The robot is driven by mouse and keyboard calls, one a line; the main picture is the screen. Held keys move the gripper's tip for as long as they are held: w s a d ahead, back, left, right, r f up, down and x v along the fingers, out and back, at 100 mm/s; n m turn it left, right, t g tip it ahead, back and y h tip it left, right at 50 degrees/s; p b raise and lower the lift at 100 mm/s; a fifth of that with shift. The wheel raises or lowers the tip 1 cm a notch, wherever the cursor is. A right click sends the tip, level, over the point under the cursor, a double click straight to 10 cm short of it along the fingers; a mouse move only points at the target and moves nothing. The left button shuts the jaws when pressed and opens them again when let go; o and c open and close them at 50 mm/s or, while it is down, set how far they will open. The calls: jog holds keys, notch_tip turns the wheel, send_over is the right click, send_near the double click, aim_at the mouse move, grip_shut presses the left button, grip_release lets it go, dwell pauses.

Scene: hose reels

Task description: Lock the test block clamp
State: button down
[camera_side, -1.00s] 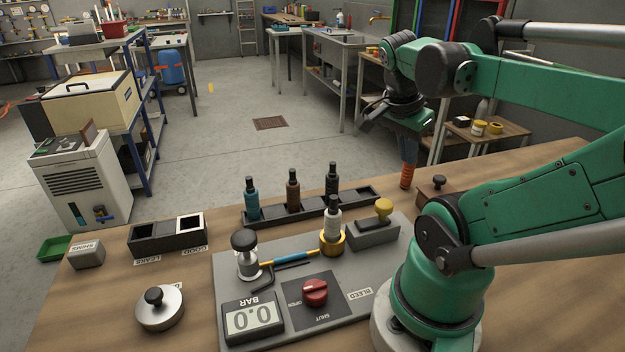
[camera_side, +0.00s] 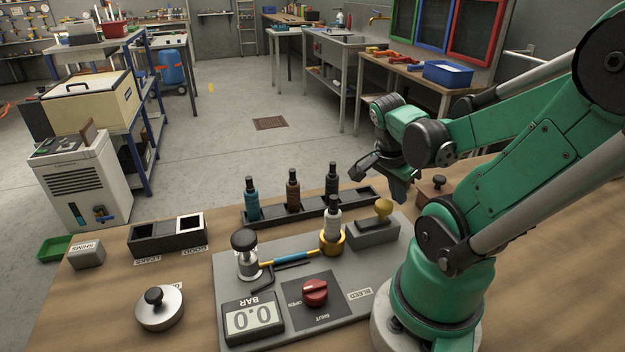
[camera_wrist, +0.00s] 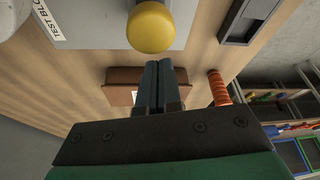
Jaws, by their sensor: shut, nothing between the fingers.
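The clamp's yellow knob (camera_side: 383,208) stands on a grey block (camera_side: 371,234) at the right end of the grey plate (camera_side: 228,277). In the wrist view the yellow knob (camera_wrist: 151,27) is at the top, just beyond my fingertips, over a grey surface with a partly cut-off "TEST BL" label (camera_wrist: 48,18). My gripper (camera_side: 399,198) is shut and empty, pointing down, behind and a little right of the knob in the side view. The closed fingers (camera_wrist: 158,66) show apart from the knob in the wrist view. A white-bodied fitting (camera_side: 333,218) stands in a brass ring (camera_side: 332,244) left of the knob.
A brown block (camera_side: 432,190) with a black knob is right of my gripper. An orange ribbed handle (camera_wrist: 219,89) is beside my fingers. A black rack (camera_side: 268,214) holds three bottle-shaped pieces. A red valve knob (camera_side: 315,291) and gauge (camera_side: 252,318) occupy the plate's front.

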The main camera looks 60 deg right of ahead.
aim_at(379, 201)
jog(key=shift+w+a, duration=0.15)
jog(key=shift+a, duration=0.2)
jog(key=shift+w+a, duration=1.25)
jog(key=shift+w, duration=0.05)
jog(key=shift+d, duration=0.1)
jog(key=s+d, duration=0.2)
jog(key=d, duration=0.1)
jog(key=shift+s+d, duration=0.15)
jog(key=shift+d, duration=0.15)
jog(key=v, duration=1)
jog(key=shift+a, duration=0.2)
jog(key=shift+w, duration=0.25)
